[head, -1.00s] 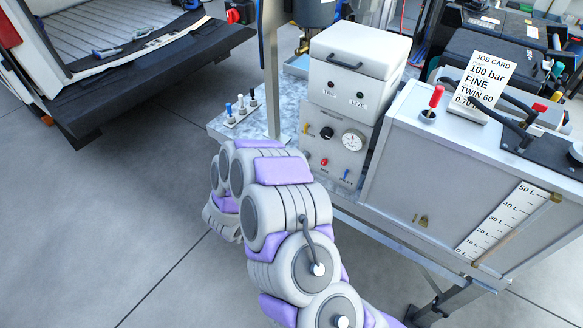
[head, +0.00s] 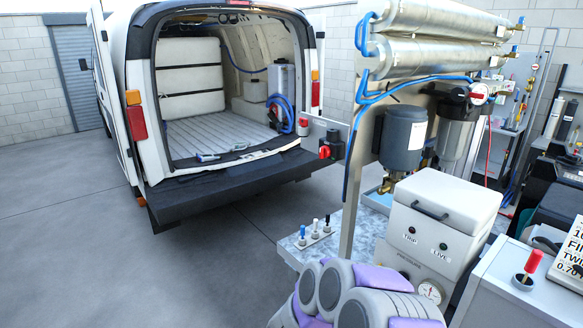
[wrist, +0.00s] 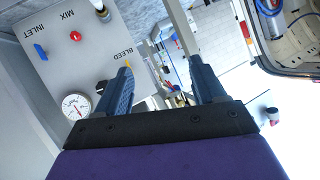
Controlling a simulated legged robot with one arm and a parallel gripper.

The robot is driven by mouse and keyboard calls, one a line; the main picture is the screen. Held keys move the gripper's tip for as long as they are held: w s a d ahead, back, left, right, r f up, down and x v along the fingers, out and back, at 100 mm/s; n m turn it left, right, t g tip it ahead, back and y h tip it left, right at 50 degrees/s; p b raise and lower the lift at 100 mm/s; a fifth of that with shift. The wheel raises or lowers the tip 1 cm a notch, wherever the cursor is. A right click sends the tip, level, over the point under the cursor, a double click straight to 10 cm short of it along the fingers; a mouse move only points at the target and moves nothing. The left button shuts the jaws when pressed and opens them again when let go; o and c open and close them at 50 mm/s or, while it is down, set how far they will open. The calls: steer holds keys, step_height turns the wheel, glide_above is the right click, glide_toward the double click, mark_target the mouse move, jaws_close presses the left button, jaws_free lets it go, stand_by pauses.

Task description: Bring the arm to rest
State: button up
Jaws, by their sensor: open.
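My gripper (wrist: 163,78) shows in the wrist view with its two blue fingers apart and nothing between them. It is near the control panel (wrist: 85,45), which has INLET, MIX and BLEED labels and a round gauge (wrist: 76,105). The panel appears rotated in that view. In the head view only part of my arm (head: 365,305), grey with purple pads, shows at the bottom, in front of the bench. My gripper is hidden in the head view.
The white box (head: 440,215) sits on the panel unit, below metal membrane tubes (head: 440,35) and filter housings (head: 403,140). Small switches (head: 314,232) stand on the bench corner. An open van (head: 225,110) stands behind; the left floor is clear.

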steer(key=s+a+r+n+g+y, duration=0.1)
steer(key=s+a+r+n+y, duration=0.25)
steer(key=a+r+y, duration=0.5)
steer(key=s+a+r+n+g+y, duration=0.2)
steer(key=s+a+r+n+g, duration=0.1)
steer(key=s, duration=0.6)
steer(key=s+d+g+h, duration=0.1)
steer(key=s+d+g, duration=0.2)
steer(key=s, duration=0.8)
steer(key=s+d+r+n+g+h, duration=0.1)
steer(key=s+d+g+h, duration=0.1)
steer(key=s+d, duration=0.5)
steer(key=s+d+n+g+h, duration=0.1)
steer(key=s+d+g, duration=0.3)
steer(key=s, duration=1.1)
steer(key=shift+d+r, duration=0.4)
steer(key=shift+d, duration=0.45)
steer(key=shift+w+n, duration=0.1)
steer(key=shift+n, duration=0.15)
steer(key=shift+c, duration=0.3)
